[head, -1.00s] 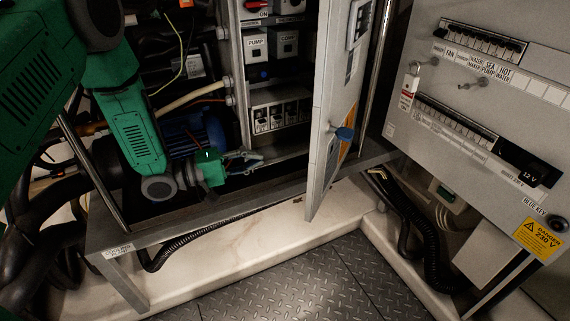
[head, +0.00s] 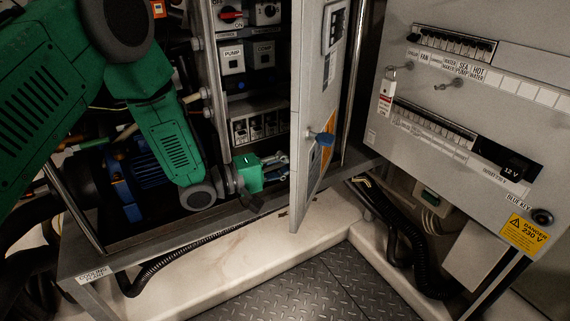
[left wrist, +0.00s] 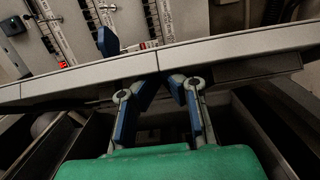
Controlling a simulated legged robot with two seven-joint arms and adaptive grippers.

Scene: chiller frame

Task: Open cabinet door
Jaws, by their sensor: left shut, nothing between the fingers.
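The grey cabinet door (head: 308,95) stands ajar, seen nearly edge-on in the head view. Its blue handle (head: 322,138) is on the outer face, to the right. My left gripper (head: 280,166) is shut and empty, on the inner side of the door just left of its free edge. In the left wrist view, the fingers (left wrist: 166,82) are close to the door edge (left wrist: 225,50), which runs across the picture. The blue handle (left wrist: 108,42) shows beyond that edge. I cannot tell whether the fingers touch the door. My right gripper is not in view.
The open cabinet interior (head: 240,60) holds switches and modules. A grey electrical panel (head: 455,100) with a yellow danger label (head: 525,233) stands at the right. A metal frame beam (head: 150,250) and black hoses run below. The plated floor (head: 320,285) in front is clear.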

